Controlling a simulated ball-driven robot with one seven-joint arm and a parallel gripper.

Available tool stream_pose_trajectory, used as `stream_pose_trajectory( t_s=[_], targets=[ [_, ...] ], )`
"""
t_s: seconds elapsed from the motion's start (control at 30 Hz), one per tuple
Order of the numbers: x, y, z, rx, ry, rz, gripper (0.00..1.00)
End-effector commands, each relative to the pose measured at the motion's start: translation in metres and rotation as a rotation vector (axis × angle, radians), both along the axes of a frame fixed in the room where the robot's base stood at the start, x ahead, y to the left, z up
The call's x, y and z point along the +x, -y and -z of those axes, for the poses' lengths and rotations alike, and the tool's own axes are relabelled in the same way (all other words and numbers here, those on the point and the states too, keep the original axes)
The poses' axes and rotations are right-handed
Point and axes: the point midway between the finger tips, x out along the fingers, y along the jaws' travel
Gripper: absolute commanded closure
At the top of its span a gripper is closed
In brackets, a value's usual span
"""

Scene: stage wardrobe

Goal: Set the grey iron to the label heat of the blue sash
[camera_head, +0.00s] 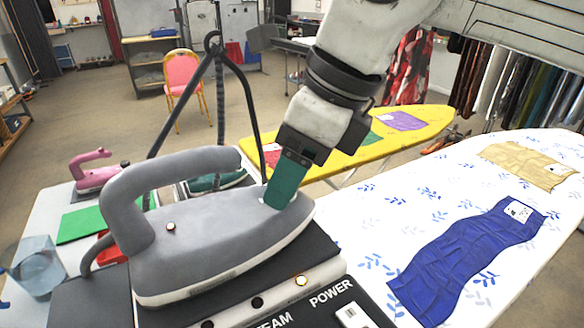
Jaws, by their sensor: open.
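The grey iron (205,245) rests on a black steam base (300,300) in the foreground, its nose to the right. My gripper (283,200) reaches down from above, and its green finger end is at the top of the iron's nose, touching or just above it. I cannot tell which, and any dial there is hidden. The jaws are open. The blue sash (450,260) lies flat on the white ironing board (400,210) at the right. Its white label (518,211) is at the upper end, with marks too small to read.
A yellow board (345,155) with purple and green cloths stands behind my gripper. A beige cloth (525,163) lies beyond the sash. A pink iron (92,170), teal iron (215,181) and clear container (38,267) are at left.

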Motion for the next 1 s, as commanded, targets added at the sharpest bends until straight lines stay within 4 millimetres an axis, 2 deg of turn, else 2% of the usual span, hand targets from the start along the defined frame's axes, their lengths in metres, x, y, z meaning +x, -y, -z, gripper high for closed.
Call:
stream_pose_trajectory(
  t_s=[0.17, 0.4, 0.6, 0.77, 1.0],
  targets=[
    [-0.001, 0.007, -0.016, 0.000, 0.002, 0.004, 0.42],
    [-0.005, 0.024, -0.059, -0.001, 0.003, 0.003, 0.42],
    [-0.009, 0.035, -0.087, 0.000, 0.001, 0.002, 0.42],
    [-0.010, 0.039, -0.098, 0.000, 0.001, 0.001, 0.42],
    [-0.010, 0.040, -0.099, 0.000, 0.000, 0.000, 0.42]
  ],
)
